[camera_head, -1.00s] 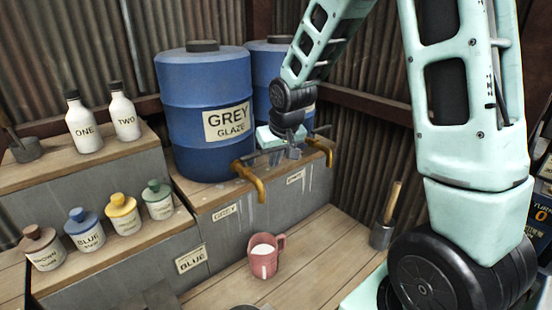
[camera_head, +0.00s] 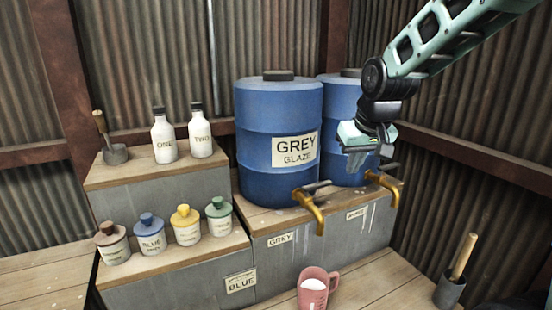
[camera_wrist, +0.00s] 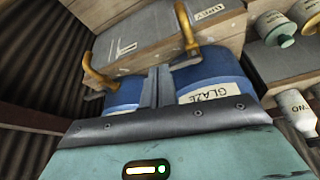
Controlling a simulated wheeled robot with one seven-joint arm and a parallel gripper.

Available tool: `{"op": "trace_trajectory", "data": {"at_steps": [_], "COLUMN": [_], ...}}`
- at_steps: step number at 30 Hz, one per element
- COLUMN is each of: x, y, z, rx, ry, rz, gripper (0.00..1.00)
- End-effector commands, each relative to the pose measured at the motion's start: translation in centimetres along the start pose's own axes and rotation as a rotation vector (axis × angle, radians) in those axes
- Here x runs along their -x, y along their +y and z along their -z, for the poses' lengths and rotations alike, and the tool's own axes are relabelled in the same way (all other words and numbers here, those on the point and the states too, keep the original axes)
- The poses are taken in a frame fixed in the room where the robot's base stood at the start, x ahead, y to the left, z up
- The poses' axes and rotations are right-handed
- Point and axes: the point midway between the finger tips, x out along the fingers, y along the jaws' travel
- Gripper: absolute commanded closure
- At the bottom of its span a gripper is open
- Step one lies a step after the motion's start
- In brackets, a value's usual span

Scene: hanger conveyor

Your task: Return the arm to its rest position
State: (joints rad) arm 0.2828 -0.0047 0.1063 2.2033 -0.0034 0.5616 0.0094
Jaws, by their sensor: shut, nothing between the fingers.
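My gripper (camera_head: 357,160) hangs in front of the second blue barrel (camera_head: 347,100), to the right of the grey glaze barrel (camera_head: 270,165). Its two fingers are together with nothing between them. In the wrist view my gripper (camera_wrist: 157,88) shows as two grey fingers side by side, with the blue barrels behind them. My arm comes in from the upper right of the head view. The label of the second barrel is hidden behind my gripper.
Two brass taps stick out below the barrels, the left tap (camera_head: 312,208) and the right tap (camera_head: 383,185). A pink mug (camera_head: 314,292) stands on the lower bench. Small glaze jars (camera_head: 150,236) and white bottles (camera_head: 163,140) stand on the left steps. A grey pot with a wooden handle (camera_head: 450,290) stands at right.

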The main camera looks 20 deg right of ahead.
Motion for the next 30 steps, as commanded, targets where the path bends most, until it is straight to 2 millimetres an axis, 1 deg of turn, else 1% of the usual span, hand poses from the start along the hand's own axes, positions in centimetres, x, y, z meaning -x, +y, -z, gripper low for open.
{"op": "trace_trajectory", "data": {"at_steps": [3, 5, 8, 11, 12, 14, 15, 17, 18, 21, 24, 27, 30], "x": [0.0, -0.1, -0.3, -0.5, -0.5, -0.3, -0.1, 0.2, 0.5, 1.1, 1.6, 1.9, 2.0], "y": [-0.1, -0.8, -3.7, -8.5, -10.7, -13.7, -15.5, -17.6, -18.8, -20.3, -20.8, -20.9, -20.9], "z": [0.0, -0.3, -1.8, -5.1, -6.9, -10.1, -12.3, -15.8, -18.1, -23.2, -26.7, -28.5, -29.0], "rx": [0.002, 0.016, 0.076, 0.189, 0.247, 0.338, 0.402, 0.495, 0.555, 0.686, 0.779, 0.827, 0.841], "ry": [-0.001, -0.006, -0.031, -0.08, -0.104, -0.143, -0.17, -0.21, -0.234, -0.287, -0.323, -0.34, -0.347], "rz": [0.001, 0.008, 0.037, 0.085, 0.107, 0.138, 0.155, 0.177, 0.19, 0.208, 0.215, 0.217, 0.217], "gripper": [1.0, 1.0, 1.0, 1.0, 1.0, 1.0, 1.0, 1.0, 1.0, 1.0, 1.0, 1.0, 1.0]}}
